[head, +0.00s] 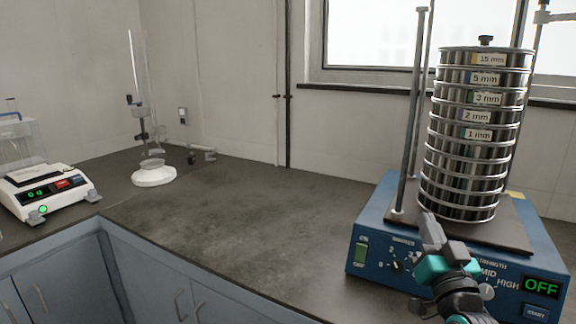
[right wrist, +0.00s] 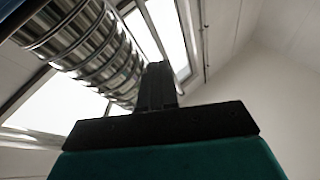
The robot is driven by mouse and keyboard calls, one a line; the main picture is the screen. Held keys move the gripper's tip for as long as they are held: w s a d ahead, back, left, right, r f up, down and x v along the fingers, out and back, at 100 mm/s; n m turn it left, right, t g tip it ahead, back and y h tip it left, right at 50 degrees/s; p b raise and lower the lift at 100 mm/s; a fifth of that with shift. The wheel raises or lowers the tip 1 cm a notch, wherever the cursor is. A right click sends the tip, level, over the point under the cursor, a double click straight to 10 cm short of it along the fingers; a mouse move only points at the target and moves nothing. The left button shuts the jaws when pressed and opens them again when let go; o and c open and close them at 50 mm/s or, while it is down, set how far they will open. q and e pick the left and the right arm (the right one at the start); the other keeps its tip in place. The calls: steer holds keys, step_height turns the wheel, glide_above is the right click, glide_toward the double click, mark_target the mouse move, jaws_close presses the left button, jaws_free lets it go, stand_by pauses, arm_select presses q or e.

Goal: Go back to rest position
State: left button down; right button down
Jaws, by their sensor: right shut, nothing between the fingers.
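My right gripper (head: 430,228) is in front of the sieve shaker, its fingers pointing up at the lower part of the sieve stack. It is shut and empty; in the right wrist view the closed fingers (right wrist: 158,85) stand together with nothing between them. The blue sieve shaker (head: 450,262) is at the right, its display reading OFF. The steel sieve stack (head: 475,150) stands on its plate, with labels from 15 mm at the top to 1 mm. The stack also shows at the upper left of the right wrist view (right wrist: 85,40). My left gripper is not in view.
A white balance (head: 45,192) with a lit display sits on the counter at the left. A glass column on a white round base (head: 153,176) stands in the back corner. The middle of the dark counter (head: 230,220) is clear. Shaker rods (head: 410,120) rise beside the stack.

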steer(key=s+a+f+n+g+y, duration=0.1)
steer(key=s+a+f+g, duration=0.15)
steer(key=f, duration=0.35)
steer(key=s+a+f+n+g+y+p, duration=0.1)
steer(key=s+a+f+g, duration=0.1)
steer(key=s+f, duration=0.3)
steer(key=s+a+f+n+g+y, duration=0.1)
steer(key=s+a+f+g, duration=0.1)
steer(key=f, duration=0.5)
steer(key=s+a+f+n+g, duration=0.1)
steer(key=s+a+f+g, duration=0.1)
steer(key=s+f, duration=0.4)
steer(key=s+a+f+n+g+p, duration=0.1)
steer(key=s+a+f+g, duration=0.1)
steer(key=s+f, duration=0.3)
steer(key=s+g, duration=0.1)
steer(key=s, duration=0.3)
steer(key=shift+f, duration=0.4)
